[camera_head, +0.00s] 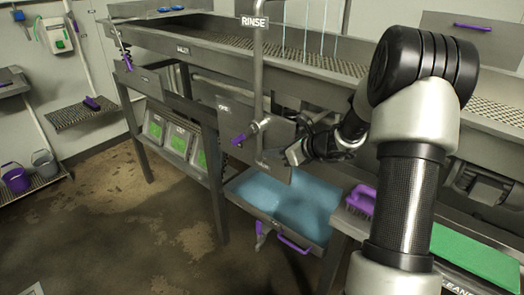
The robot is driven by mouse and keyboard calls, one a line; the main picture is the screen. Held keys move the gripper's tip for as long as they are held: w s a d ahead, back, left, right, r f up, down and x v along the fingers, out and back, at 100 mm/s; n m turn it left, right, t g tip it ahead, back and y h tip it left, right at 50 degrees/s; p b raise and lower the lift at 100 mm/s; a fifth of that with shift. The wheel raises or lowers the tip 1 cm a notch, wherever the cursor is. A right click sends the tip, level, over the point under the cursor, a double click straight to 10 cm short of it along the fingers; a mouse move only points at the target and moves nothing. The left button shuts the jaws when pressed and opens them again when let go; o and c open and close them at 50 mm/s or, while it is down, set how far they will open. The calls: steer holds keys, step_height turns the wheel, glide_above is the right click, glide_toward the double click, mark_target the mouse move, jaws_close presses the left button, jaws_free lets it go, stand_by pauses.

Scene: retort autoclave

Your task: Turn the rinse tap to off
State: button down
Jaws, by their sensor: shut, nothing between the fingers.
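The rinse tap (259,125) sits on a grey vertical pipe under a "RINSE" sign (254,22). Its purple-ended lever (239,139) points left and slightly down from the tap body. A grey plate (232,106) behind it carries small lettering that is too small to read surely. My gripper (282,157) is shut and empty. It is just right of and below the tap body, on the opposite side from the purple lever end. I cannot tell whether its tip touches the pipe or plate.
A blue-lined basin (285,205) with a purple handle (294,244) lies below the tap. A long mesh-topped metal bench (225,45) runs behind. A purple brush (361,199) and green mat (480,262) are at the right. The floor at left is open.

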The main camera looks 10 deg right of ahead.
mark_target(245, 135)
steer(key=w+a+f, duration=0.1)
steer(key=w+a, duration=0.5)
steer(key=w, duration=0.2)
steer(key=shift+f, duration=0.2)
steer(key=shift+w+f+b, duration=0.1)
steer(key=shift+f+b, duration=0.05)
steer(key=shift+b, duration=0.7)
